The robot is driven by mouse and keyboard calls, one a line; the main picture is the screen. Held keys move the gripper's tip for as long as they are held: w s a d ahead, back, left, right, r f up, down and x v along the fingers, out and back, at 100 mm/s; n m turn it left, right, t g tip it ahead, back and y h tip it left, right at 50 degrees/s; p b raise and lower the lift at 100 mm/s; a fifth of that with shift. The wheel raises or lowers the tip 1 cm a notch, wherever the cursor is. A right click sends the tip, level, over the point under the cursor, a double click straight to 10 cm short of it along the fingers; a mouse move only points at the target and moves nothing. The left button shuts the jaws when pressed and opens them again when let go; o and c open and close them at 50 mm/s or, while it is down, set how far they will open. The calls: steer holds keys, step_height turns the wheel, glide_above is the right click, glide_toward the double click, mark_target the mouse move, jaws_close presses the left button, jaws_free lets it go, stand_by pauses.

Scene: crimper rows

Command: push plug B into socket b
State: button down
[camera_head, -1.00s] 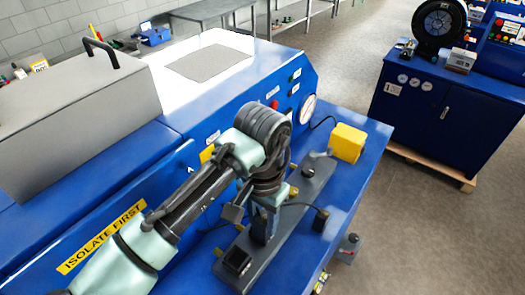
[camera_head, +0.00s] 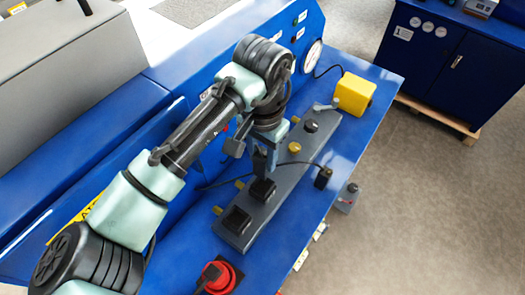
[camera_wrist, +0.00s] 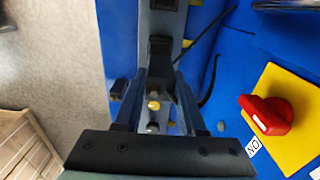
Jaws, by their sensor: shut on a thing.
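A long grey rail (camera_head: 283,170) lies along the blue bench and carries dark square sockets. The near socket (camera_head: 237,219) is uncovered, and a second socket (camera_head: 262,191) lies just under my gripper (camera_head: 264,163). In the wrist view my gripper (camera_wrist: 160,78) points at the rail, its fingers closed on a dark piece (camera_wrist: 159,65) that looks like a plug. The fingers hide most of it, and I cannot tell whether it touches the socket. Another dark plug-like piece (camera_head: 323,178) on a black cable is at the rail's right side. No socket or plug letters are readable.
A yellow box (camera_head: 354,94) stands at the bench's far end. A red knob (camera_head: 216,276) is at the near end; a red switch on a yellow plate (camera_wrist: 268,114) shows in the wrist view. A black cable crosses the rail. The blue machine body stands close on the left.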

mark_target(263, 155)
steer(key=shift+f+b, duration=1.1)
steer(key=shift+f, duration=1.05)
steer(key=shift+p, duration=0.65)
steer(key=shift+f+b, duration=0.85)
steer(key=shift+f, duration=0.85)
steer(key=shift+c, duration=2.1)
jaws_free()
step_height(263, 155, up, 13)
steer(key=shift+b, duration=0.8)
